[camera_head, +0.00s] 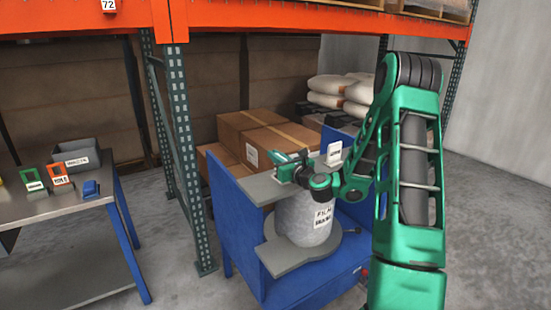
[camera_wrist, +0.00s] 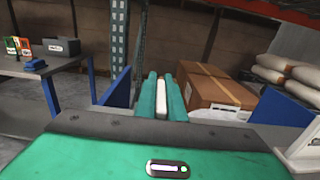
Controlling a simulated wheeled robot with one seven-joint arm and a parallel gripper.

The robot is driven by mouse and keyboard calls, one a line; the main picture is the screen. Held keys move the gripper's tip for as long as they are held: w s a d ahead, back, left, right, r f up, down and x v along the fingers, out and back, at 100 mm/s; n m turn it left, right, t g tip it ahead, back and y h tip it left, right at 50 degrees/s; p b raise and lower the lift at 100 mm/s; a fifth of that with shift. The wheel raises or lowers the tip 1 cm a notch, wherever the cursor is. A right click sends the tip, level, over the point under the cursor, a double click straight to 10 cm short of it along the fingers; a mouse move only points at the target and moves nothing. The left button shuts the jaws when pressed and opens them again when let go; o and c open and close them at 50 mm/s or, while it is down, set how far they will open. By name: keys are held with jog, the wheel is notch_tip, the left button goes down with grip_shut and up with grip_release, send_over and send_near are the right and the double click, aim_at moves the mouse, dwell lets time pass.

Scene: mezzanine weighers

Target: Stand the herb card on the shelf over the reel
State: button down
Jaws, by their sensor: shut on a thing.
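My gripper (camera_head: 287,165) is over the grey shelf (camera_head: 257,190) that spans the blue stand above the reel. Its two teal fingers show in the wrist view (camera_wrist: 163,94), shut on a narrow white thing, seen edge-on, which I take to be the herb card (camera_wrist: 163,98). Its printed face is hidden, and I cannot tell whether it touches the shelf. The pale reel (camera_head: 308,218), labelled FILM, stands below the shelf on a grey base.
A small white labelled block (camera_head: 334,153) stands at the right of the shelf. Blue side panels (camera_head: 235,220) bound the stand. Cartons (camera_head: 262,138) and white sacks (camera_head: 340,90) lie behind. The left table (camera_head: 50,212) holds a grey bin (camera_head: 78,156), green and orange cards, and a blue thing.

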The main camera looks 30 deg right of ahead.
jog(key=shift+f, duration=0.1)
jog(key=c, duration=1.8)
grip_release()
jog(key=shift+c, duration=0.2)
jog(key=shift+s, duration=0.1)
